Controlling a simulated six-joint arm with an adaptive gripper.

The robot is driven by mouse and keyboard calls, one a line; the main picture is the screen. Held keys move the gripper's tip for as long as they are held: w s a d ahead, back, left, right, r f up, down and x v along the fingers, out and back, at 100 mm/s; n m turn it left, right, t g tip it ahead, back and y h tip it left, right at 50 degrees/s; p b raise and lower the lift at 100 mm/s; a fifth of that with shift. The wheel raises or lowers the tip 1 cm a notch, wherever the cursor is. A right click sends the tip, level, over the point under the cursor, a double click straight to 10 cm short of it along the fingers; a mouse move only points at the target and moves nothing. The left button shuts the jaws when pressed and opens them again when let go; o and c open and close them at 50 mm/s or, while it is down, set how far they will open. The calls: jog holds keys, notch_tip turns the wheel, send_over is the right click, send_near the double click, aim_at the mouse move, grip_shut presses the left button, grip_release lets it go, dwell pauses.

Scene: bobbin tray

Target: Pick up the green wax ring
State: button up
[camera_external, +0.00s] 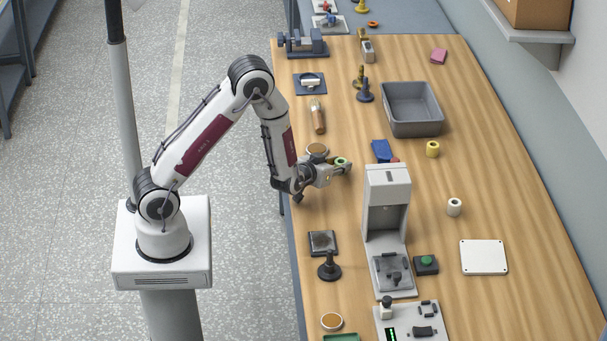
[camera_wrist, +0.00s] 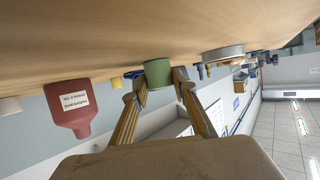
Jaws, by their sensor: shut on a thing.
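The green wax ring (camera_external: 341,161) is at the end of my gripper (camera_external: 338,168), low over the wooden table. In the wrist view the green ring (camera_wrist: 158,73) sits between the two fingertips (camera_wrist: 159,82), with a finger against each side. My gripper is shut on it. The ring's top edge in the wrist view is close to the tabletop; I cannot tell whether it touches.
A round tin with a brown top (camera_external: 317,149) stands just behind my gripper. A red bottle (camera_wrist: 72,110) and a blue item (camera_external: 381,150) are near. The grey dispenser stand (camera_external: 388,190) is close on the right. A grey bin (camera_external: 412,128) stands farther back.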

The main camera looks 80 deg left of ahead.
aim_at(338, 164)
jog(key=shift+r, duration=0.2)
jog(key=shift+r, duration=4.8)
